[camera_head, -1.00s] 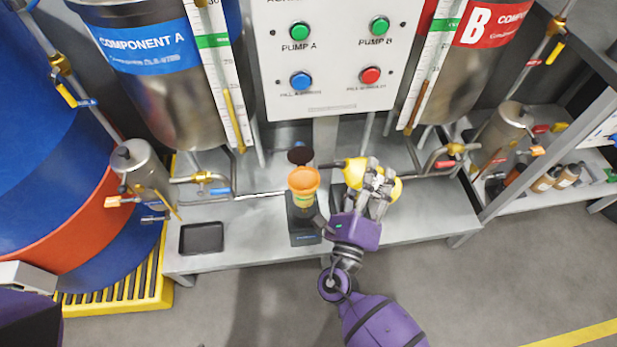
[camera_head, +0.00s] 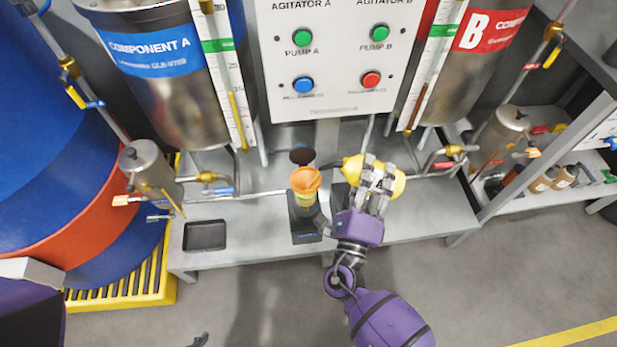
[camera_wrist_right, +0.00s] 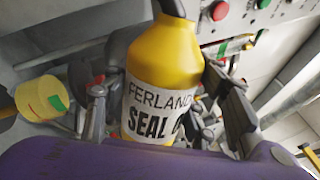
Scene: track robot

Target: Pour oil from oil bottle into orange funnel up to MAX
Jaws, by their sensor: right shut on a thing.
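The orange funnel (camera_head: 305,178) sits upright on a small yellowish cup on a black stand (camera_head: 304,232) on the bench. The yellow oil bottle (camera_head: 353,168) is tilted, its thin dark spout pointing left toward the funnel. My right gripper (camera_head: 376,178) is shut around the bottle, right of the funnel. In the right wrist view the bottle (camera_wrist_right: 165,60) stands between my fingers, its white label facing me. The cup (camera_wrist_right: 38,99) with a green mark shows at the left there. I cannot make out oil flowing or the level. A dark tip (camera_head: 198,340) at the bottom edge may be my left gripper.
A dark round disc (camera_head: 302,156) stands just behind the funnel. A black tray (camera_head: 205,236) lies on the bench at left. Tanks, pipes and a button panel (camera_head: 340,60) stand behind. A shelf with bottles is at right.

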